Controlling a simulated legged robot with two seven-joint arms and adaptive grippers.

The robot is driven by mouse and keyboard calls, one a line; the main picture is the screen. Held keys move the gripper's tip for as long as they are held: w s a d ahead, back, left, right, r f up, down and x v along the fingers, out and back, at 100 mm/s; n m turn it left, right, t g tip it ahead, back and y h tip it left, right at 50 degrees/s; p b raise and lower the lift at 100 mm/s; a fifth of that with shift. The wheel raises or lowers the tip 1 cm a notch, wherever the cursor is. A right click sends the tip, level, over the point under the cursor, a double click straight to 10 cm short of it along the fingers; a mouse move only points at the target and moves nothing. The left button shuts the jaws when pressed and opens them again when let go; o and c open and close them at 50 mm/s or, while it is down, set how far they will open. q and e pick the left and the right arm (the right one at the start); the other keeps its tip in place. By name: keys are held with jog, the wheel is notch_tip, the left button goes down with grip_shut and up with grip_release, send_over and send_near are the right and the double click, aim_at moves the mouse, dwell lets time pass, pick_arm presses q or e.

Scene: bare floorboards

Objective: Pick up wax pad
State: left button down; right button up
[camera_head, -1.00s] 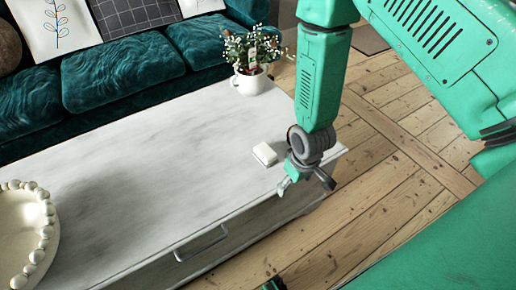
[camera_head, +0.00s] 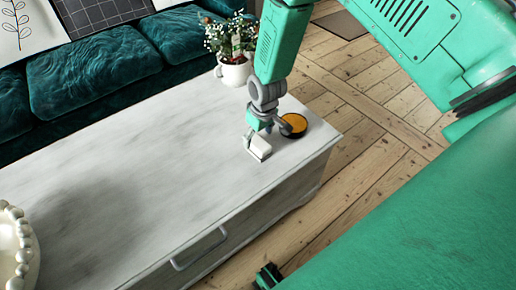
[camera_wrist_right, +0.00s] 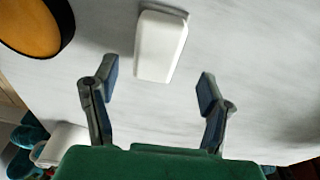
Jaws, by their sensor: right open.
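A white rounded block, which looks like the wax pad (camera_head: 260,149), lies on the pale tabletop near its right end. It also shows in the right wrist view (camera_wrist_right: 161,45), just beyond the fingertips, with its near end about level with the gap between them. My right gripper (camera_head: 265,134) is over the table close to the block, partly covering it in the head view. In the right wrist view the gripper (camera_wrist_right: 157,88) is open, its two fingers wide apart with nothing between them.
A round black tin with an orange top (camera_head: 293,125) stands right beside the gripper. A white pot with a flowering plant (camera_head: 234,72) is at the table's back corner. A cream beaded bowl (camera_head: 18,250) is at far left. The middle of the tabletop (camera_head: 130,170) is clear.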

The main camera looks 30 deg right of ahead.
aim_at(259, 143)
jog(key=f, duration=0.1)
jog(key=f+b, duration=0.1)
jog(key=f, duration=0.1)
jog(key=f+b, duration=0.1)
jog(key=f, duration=0.1)
jog(key=shift+w+d, duration=0.1)
jog(key=shift+d, duration=0.2)
jog(key=shift+f, duration=0.2)
jog(key=shift+d+r, duration=0.1)
jog(key=shift+a, duration=0.2)
jog(key=c, duration=1.3)
jog(key=shift+r, duration=0.1)
notch_tip(259, 143, up, 10)
jog(key=p, duration=0.3)
